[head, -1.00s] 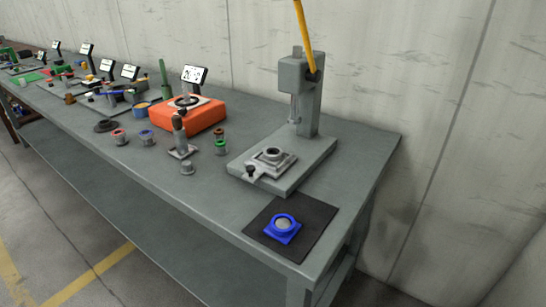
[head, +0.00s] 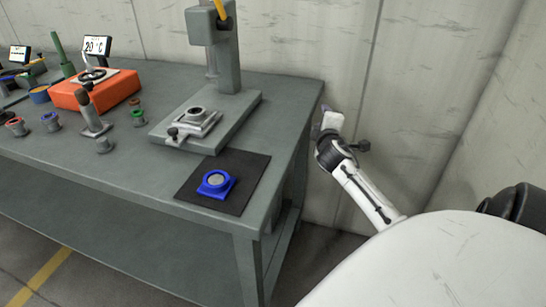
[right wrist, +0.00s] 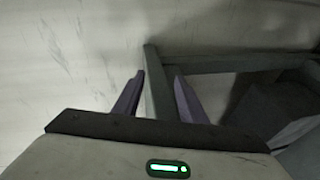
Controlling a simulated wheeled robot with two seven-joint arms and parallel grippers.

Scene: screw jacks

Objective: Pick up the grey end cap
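A grey disc (head: 215,180) also sits in a blue square holder on the dark mat; I cannot tell for certain which is the end cap. My right gripper (head: 332,120) is beyond the table's right end, well apart from both. In the right wrist view its two purple fingers (right wrist: 155,85) stand apart with nothing held between them; a grey bar shows behind. My left gripper is not in view.
A grey press (head: 215,60) with a yellow lever stands at the back. An orange heater (head: 95,93), a small upright tool (head: 92,112) and caps with red, blue and green rings stand left. The dark mat (head: 240,165) lies near the table's right end.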

